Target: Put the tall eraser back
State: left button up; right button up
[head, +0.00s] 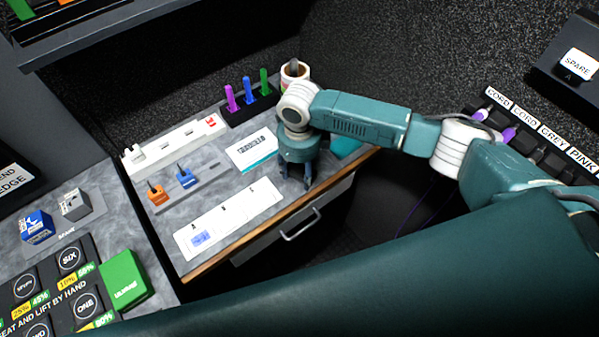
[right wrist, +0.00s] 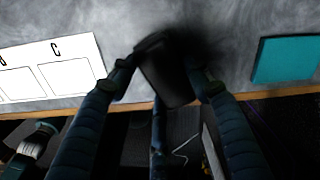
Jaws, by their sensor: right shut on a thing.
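My right gripper (head: 298,185) is over the front edge of the grey desk, just right of a white strip with lettered cells (head: 228,218). In the right wrist view its fingers (right wrist: 165,85) are shut on a dark upright block (right wrist: 165,70), seen close up. The block looks like the tall eraser, but its face is too dark to read. In the head view the block is hardly visible between the fingers. Cell C of the strip (right wrist: 65,70) is empty. A blue piece (head: 201,238) is in the cell at the strip's left end. My left gripper is not in view.
A dark holder with coloured pens (head: 248,108) and a tape roll (head: 294,70) are at the back. A teal pad (right wrist: 286,59) lies right.

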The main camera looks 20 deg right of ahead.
aim_at(299, 173)
jog(key=shift+f, duration=0.2)
jog(key=o, duration=1.2)
notch_tip(299, 173, up, 12)
jog(key=p, duration=1)
jog(key=shift+r+p, duration=0.2)
jog(key=shift+p, duration=0.2)
jog(key=shift+s+a, duration=0.1)
